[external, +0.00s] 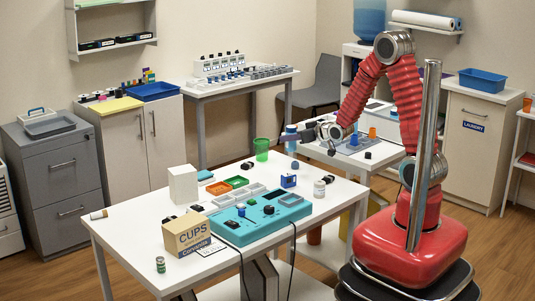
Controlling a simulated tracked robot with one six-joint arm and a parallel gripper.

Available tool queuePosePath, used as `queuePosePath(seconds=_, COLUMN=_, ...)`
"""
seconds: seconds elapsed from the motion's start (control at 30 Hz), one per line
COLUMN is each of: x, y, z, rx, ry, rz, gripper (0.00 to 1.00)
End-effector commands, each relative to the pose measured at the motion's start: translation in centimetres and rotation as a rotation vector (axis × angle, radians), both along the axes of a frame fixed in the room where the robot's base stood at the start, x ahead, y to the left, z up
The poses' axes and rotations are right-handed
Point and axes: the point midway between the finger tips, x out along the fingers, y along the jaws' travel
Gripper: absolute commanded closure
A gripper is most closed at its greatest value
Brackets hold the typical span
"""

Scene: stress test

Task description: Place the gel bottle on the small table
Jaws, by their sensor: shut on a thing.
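A smaller white table (384,160) stands behind and to the right of the gripper, carrying a grey-blue tray and small items. I cannot tell for sure that it is the small table.
A grey chair (322,85) stands behind. The worktable's front left is mostly clear.

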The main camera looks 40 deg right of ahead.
Motion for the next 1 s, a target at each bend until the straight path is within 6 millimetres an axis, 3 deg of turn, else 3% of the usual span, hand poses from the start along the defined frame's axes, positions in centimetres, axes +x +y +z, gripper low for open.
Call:
queuePosePath(seconds=0.3, x=1.0, y=2.1, z=-0.4, rx=0.000, ry=-0.001, rz=0.179, gripper=0.91)
queuePosePath(seconds=0.7, x=0.3, y=6.7, z=-0.5, rx=0.000, ry=-0.001, rz=0.407, gripper=0.91)
queuePosePath(seconds=1.0, x=0.2, y=7.1, z=-0.4, rx=0.000, ry=0.000, rz=0.411, gripper=0.91)
